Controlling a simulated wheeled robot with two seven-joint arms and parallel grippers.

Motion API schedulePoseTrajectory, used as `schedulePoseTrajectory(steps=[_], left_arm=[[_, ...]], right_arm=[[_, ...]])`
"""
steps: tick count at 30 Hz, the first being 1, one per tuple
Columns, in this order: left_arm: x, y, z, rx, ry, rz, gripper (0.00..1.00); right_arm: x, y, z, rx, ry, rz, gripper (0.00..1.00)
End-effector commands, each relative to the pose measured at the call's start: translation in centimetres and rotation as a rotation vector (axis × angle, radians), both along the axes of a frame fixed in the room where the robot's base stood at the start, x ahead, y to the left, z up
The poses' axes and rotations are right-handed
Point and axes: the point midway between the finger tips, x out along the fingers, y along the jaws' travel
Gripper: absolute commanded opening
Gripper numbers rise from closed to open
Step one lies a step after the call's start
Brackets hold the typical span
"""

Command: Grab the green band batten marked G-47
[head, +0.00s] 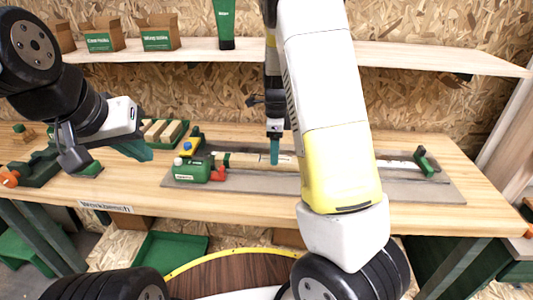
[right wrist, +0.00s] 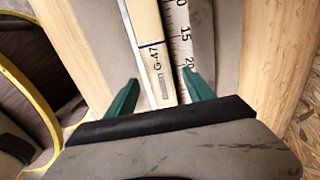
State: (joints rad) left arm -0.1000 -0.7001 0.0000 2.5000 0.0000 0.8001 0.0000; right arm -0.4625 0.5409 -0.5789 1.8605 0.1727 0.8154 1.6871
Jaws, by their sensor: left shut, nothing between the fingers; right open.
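The batten marked G-47 (right wrist: 158,72) is a pale wooden strip in the right wrist view, with a thin dark line across it above its mark; I cannot make out green there. In the head view the batten (head: 240,160) lies lengthwise on a grey board, partly hidden by my right arm. My right gripper (head: 274,152) points down over it. In the right wrist view its open teal fingers (right wrist: 161,92) lie on either side of the batten and a ruler strip. My left gripper (head: 134,150) is shut and empty, over the bench's left part.
The ruler (right wrist: 182,45) runs alongside the batten. A green block with a red part (head: 193,172) stands at the board's left, and a green stop (head: 425,162) at its right. A tray of wooden blocks (head: 160,131) is behind. A shelf (head: 420,58) with boxes runs above.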

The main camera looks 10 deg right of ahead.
Motion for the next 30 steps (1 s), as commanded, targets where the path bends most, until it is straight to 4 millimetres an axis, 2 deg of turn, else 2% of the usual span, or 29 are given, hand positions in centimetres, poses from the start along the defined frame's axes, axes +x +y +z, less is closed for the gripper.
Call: schedulePoseTrajectory(steps=[1, 5, 13, 22, 23, 30], left_arm=[[0.0, 0.0, 0.0, 0.000, 0.000, 0.000, 0.00], [0.0, 0.0, 0.0, 0.000, 0.000, 0.000, 0.00], [0.0, 0.0, 0.0, 0.000, 0.000, 0.000, 0.00], [0.0, 0.0, 0.0, 0.000, 0.000, 0.000, 0.00], [0.0, 0.0, 0.0, 0.000, 0.000, 0.000, 0.00], [0.0, 0.0, 0.0, 0.000, 0.000, 0.000, 0.00]], right_arm=[[-0.1, 0.0, -0.8, 0.000, 0.003, 0.000, 0.62], [-0.1, 0.0, -2.2, 0.000, 0.002, 0.000, 0.62], [0.0, 0.0, -2.4, 0.001, -0.001, 0.001, 0.62], [0.0, 0.0, -2.4, 0.001, -0.001, 0.002, 0.03], [0.0, 0.0, -2.4, 0.001, -0.001, 0.002, 0.00], [0.0, 0.0, -2.4, 0.000, -0.002, 0.002, 0.00]])
